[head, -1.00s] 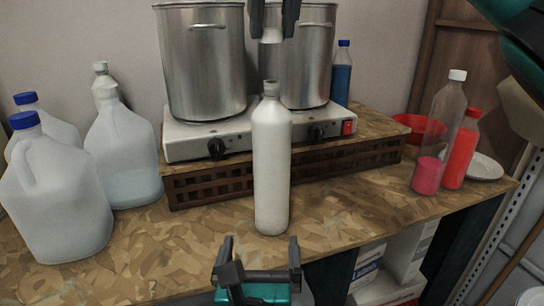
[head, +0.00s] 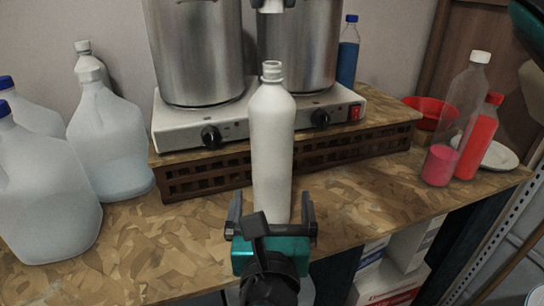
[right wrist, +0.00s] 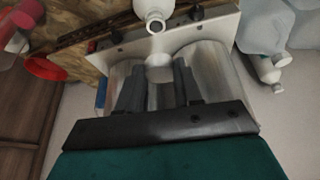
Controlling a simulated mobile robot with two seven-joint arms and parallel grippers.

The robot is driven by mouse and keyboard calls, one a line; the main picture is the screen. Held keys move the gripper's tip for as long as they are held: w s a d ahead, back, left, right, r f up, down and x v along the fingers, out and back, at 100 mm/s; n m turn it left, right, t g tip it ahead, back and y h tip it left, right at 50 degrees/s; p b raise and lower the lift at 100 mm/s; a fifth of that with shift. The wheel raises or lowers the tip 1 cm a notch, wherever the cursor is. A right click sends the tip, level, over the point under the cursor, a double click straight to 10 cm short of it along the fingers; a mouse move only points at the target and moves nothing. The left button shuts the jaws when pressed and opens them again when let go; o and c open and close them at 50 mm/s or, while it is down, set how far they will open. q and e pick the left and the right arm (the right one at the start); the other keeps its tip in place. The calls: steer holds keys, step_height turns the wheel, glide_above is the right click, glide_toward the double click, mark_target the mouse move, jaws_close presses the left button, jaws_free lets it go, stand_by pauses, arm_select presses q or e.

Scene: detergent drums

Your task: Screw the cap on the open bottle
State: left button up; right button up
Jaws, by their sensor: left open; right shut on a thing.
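The open bottle (head: 272,150) is white and stands upright near the table's front edge, its threaded neck bare. It also shows at the top of the right wrist view (right wrist: 154,12). My left gripper (head: 271,207) is open, low at the bottle's base, with its fingers appearing on either side; contact cannot be told. My right gripper (right wrist: 158,88) is shut on the white cap (right wrist: 158,70). In the head view the cap (head: 271,5) shows at the top edge, above the bottle's neck and apart from it; most of that gripper is cut off.
Two steel pots (head: 200,55) stand on a white hot plate (head: 180,132) on a wooden crate (head: 210,178) behind the bottle. Several jugs (head: 108,145) stand left. A clear bottle with pink liquid (head: 440,165), a red bottle (head: 478,145) and a red bowl (head: 428,112) are right.

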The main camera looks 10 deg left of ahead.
mark_target(272, 167)
arm_select(q)
steer(key=x, duration=1)
steer(key=shift+w, duration=0.2)
steer(key=c, duration=1.4)
arm_select(e)
steer(key=shift+f, duration=2.5)
